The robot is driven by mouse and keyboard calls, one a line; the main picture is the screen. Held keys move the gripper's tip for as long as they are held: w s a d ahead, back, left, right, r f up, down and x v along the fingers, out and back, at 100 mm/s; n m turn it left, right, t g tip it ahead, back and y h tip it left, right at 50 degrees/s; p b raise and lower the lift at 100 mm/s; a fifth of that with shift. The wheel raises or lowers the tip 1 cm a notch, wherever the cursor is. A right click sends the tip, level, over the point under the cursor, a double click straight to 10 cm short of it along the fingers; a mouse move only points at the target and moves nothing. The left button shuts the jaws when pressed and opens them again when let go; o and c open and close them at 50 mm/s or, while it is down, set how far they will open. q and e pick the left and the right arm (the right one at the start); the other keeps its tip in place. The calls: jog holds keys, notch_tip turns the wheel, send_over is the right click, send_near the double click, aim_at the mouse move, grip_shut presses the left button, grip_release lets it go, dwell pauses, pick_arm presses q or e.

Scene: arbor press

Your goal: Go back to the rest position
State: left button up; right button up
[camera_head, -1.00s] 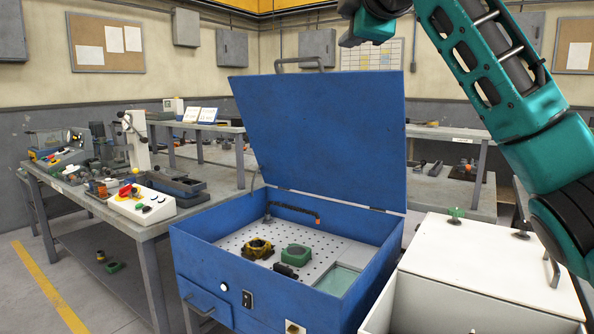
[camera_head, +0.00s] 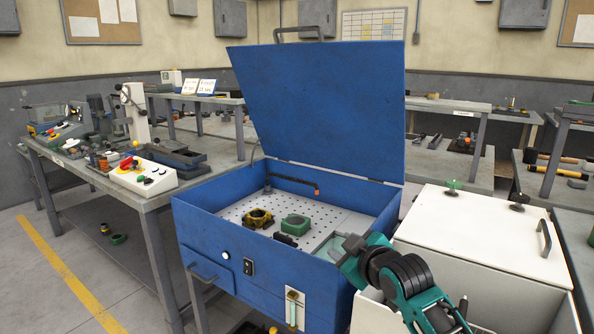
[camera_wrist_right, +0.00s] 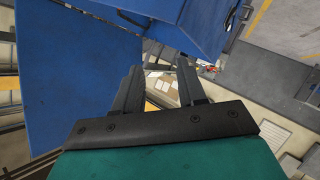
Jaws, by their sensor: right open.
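My right arm comes in at the bottom right of the head view, folded low in front of the blue cabinet's right front corner. My right gripper (camera_head: 347,247) is at the arm's end near that corner, small and partly hidden. In the right wrist view its two dark fingers (camera_wrist_right: 158,88) stand apart with nothing between them. The blue cabinet (camera_head: 205,228) has its lid (camera_head: 320,110) raised. Inside it, a yellow-black part (camera_head: 258,218) and a green part (camera_head: 295,223) sit on the perforated plate. My left gripper is not in view.
A white box (camera_head: 470,240) with a green knob stands right of the cabinet, close to my right arm. A workbench (camera_head: 150,200) with a white-and-red control box (camera_head: 145,177) is at the left. Open floor (camera_head: 40,270) lies at the lower left.

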jog(key=s+d+f+m+g+h, duration=0.1)
jog(key=s+d+f+m, duration=0.1)
jog(key=s+f, duration=0.65)
jog(key=s+d+f+m, duration=0.2)
jog(key=s+f+m, duration=0.1)
jog(key=s+f, duration=0.55)
jog(key=s+d+f+m, duration=0.1)
jog(key=s+d+f, duration=0.1)
jog(key=s, duration=0.5)
jog(key=s+d+f+m+g+h, duration=0.1)
jog(key=s+d+f+m, duration=0.1)
jog(key=s+f, duration=0.3)
jog(key=s, duration=0.2)
jog(key=shift+s+f+h, duration=0.3)
